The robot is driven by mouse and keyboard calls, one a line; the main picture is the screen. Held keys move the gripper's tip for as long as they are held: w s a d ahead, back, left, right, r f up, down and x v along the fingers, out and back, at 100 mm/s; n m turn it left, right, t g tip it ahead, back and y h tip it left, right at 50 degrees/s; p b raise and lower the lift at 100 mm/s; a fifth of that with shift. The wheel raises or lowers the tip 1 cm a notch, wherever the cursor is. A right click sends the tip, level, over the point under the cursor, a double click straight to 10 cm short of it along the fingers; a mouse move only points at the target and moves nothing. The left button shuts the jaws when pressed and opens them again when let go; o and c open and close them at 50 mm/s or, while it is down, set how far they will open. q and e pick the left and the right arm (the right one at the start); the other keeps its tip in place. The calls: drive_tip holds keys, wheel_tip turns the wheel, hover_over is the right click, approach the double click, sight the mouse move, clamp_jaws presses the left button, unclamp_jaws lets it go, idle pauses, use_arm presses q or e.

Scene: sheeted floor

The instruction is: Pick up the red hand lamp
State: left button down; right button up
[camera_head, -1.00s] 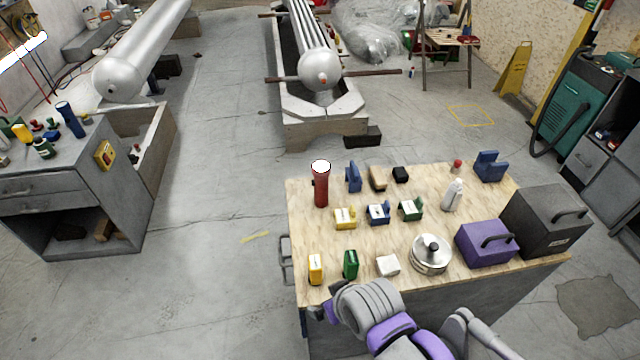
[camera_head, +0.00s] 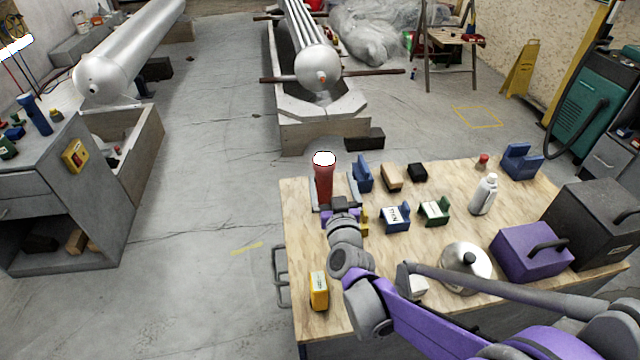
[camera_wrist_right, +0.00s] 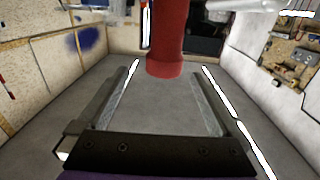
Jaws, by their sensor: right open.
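The red hand lamp (camera_head: 324,180) stands upright with its white lens end up, near the far left corner of the wooden-topped workbench (camera_head: 300,255). My right gripper (camera_head: 335,195) is at the lamp, its fingers reaching along both sides of it. In the right wrist view the lamp (camera_wrist_right: 166,40) shows between the two open fingers (camera_wrist_right: 168,100), toward their far ends, with clear space on both sides. No grip on it shows. My left gripper is not in view.
Blue and green holders (camera_head: 395,217) stand right of my arm. A yellow box (camera_head: 318,290), steel pot (camera_head: 465,265), purple toolbox (camera_head: 530,252), white bottle (camera_head: 483,195) and dark case (camera_head: 600,222) share the bench. Floor left of the bench is clear.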

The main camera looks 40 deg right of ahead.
sight(324, 165)
drive_tip(key=x, duration=0.7)
drive_tip(key=shift+w+a+f+b, duration=0.15)
drive_tip(key=shift+w+f+b, duration=0.15)
drive_tip(key=shift+w, duration=0.1)
clamp_jaws()
